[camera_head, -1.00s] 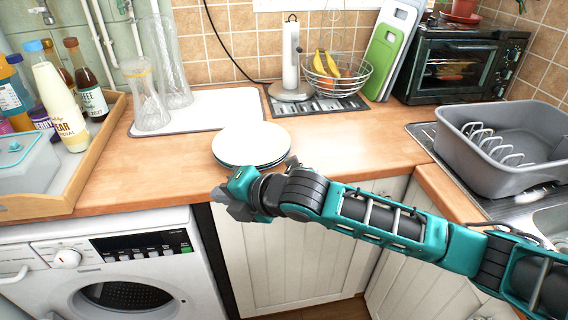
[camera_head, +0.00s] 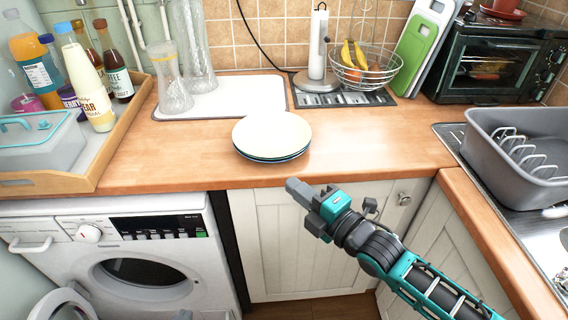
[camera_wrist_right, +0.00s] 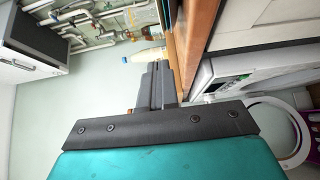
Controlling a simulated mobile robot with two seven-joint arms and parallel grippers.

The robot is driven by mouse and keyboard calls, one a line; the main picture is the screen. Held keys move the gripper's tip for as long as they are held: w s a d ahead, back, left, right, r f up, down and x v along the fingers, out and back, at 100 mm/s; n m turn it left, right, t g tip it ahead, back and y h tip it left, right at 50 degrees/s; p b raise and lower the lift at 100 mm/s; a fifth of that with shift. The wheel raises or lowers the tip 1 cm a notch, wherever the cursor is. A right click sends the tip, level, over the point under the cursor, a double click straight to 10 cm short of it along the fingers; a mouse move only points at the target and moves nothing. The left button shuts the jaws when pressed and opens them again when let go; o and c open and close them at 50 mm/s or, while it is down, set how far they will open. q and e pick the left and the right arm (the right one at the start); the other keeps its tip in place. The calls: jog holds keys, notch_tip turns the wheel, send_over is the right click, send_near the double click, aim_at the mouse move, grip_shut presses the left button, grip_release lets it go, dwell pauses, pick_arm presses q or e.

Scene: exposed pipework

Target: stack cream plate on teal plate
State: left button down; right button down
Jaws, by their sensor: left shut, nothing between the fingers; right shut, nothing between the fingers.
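The cream plate (camera_head: 271,133) lies on the counter's front part, left of centre in the head view. A teal rim (camera_head: 273,160) shows just below it, so the cream plate sits on top of the teal plate, roughly centred. My right gripper (camera_head: 298,191) is shut and empty, in front of the counter edge and below and to the right of the plates, apart from them. Its shut fingers also show in the right wrist view (camera_wrist_right: 156,85). My left gripper is not in view.
A wooden tray (camera_head: 112,150) with bottles stands at the left. Glass vases stand on a white board (camera_head: 240,97) behind the plates. A fruit basket (camera_head: 365,72) is at the back, and a grey dish rack (camera_head: 515,150) at the right. The counter right of the plates is clear.

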jog(key=w+b, duration=0.1)
jog(key=w, duration=0.1)
jog(key=w+a+b, duration=0.1)
jog(key=w+b, duration=0.1)
jog(key=w+a+b, duration=0.1)
jog(key=w, duration=0.1)
jog(key=shift+w+a+f+b, duration=0.25)
jog(key=shift+w+b, duration=0.05)
jog(key=shift+w+r+b, duration=0.2)
jog(key=shift+w+b, duration=0.1)
jog(key=shift+w, duration=0.3)
jog(key=shift+d, duration=0.1)
jog(key=shift+w+f+b, duration=0.1)
jog(key=shift+w+b, duration=0.4)
jog(key=shift+w, duration=0.15)
jog(key=shift+w+d, duration=0.1)
jog(key=shift+w, duration=0.3)
